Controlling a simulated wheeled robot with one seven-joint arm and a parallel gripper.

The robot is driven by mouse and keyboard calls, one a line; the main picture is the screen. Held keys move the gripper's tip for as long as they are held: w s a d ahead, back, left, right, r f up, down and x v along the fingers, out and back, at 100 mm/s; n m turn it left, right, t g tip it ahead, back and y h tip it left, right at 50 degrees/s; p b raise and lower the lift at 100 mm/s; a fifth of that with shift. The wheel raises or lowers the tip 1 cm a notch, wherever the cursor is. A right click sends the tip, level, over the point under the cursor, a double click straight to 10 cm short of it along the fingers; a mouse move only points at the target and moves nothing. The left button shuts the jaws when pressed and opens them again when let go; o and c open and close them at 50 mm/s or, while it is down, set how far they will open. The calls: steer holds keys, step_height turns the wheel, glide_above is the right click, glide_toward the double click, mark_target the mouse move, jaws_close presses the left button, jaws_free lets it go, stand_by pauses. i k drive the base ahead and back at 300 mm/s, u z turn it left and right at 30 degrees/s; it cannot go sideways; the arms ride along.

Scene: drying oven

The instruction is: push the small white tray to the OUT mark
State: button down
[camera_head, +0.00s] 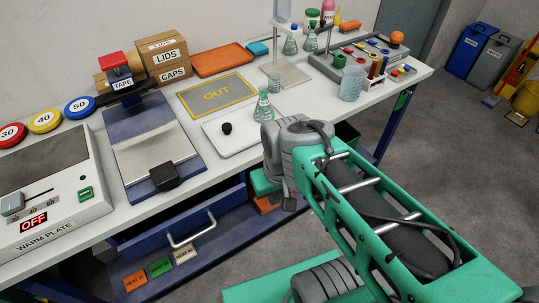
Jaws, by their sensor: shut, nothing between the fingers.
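The small white tray (228,145) lies on the bench near its front edge, with a low raised rim. A small black round knob-like object (227,128) is on it. A green-tinted conical flask (263,107) stands at the tray's right side; I cannot tell whether it is on the tray. The OUT mark (216,95), a dark grey rectangle with yellow border and letters, is on the bench just behind the tray, apart from it. My arm's grey joint covers the tray's right end. My gripper's fingers are hidden.
An orange tray (223,60) and boxes (163,60) stand behind the mark. A blue press-like device (150,145) is left of the tray. The OUT mark is clear.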

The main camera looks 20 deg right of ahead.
mark_target(245, 134)
steer(key=k, duration=1.15)
steer(key=u, duration=0.4)
steer(key=i, duration=0.6)
steer(key=u, duration=0.6)
